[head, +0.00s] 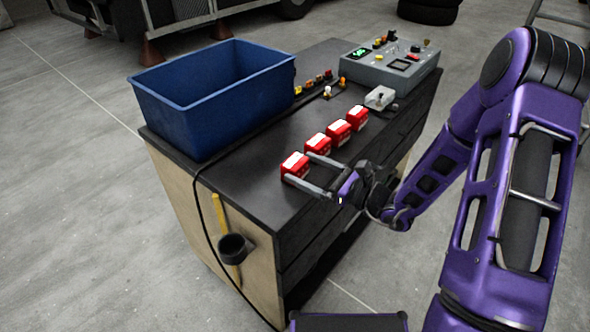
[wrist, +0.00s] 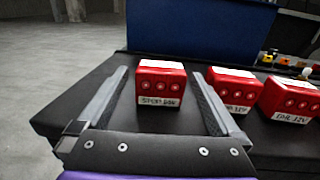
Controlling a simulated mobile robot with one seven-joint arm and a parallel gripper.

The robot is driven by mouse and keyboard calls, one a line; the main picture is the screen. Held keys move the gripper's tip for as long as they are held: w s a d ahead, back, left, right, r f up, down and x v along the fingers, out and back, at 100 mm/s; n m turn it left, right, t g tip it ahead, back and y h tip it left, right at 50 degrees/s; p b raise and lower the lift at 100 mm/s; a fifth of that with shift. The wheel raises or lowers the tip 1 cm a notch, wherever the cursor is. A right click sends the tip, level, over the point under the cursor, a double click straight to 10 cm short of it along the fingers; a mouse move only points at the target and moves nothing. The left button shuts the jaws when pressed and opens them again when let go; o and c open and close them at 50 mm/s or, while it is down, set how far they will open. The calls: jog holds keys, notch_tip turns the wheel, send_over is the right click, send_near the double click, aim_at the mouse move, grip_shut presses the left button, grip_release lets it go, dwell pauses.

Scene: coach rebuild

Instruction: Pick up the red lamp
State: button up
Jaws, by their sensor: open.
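Several red box-shaped lamps with pale tops stand in a row on the black bench top. The nearest red lamp (head: 294,168) is at the row's near-left end; in the wrist view this lamp (wrist: 160,84) has round lenses and a white label that seems to begin with "STOP". My gripper (head: 297,168) is open, with one finger on each side of that lamp. In the wrist view a gap shows between the lamp and each finger of my gripper (wrist: 160,75). The second lamp (wrist: 233,90) is just right of the right finger, and a third lamp (wrist: 290,98) is beyond it.
A blue bin (head: 205,110) stands on the bench (head: 245,185) behind the row. Small coloured parts (head: 318,80), a clear-topped box (head: 380,97) and a grey control box (head: 392,68) are toward the far end. A black cable crosses the top and hangs over the bench's left edge.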

aim_at(303, 166)
jog(key=shift+x, duration=1.55)
jog(key=shift+d, duration=0.1)
jog(key=c, duration=1.3)
jog(key=shift+r, duration=0.15)
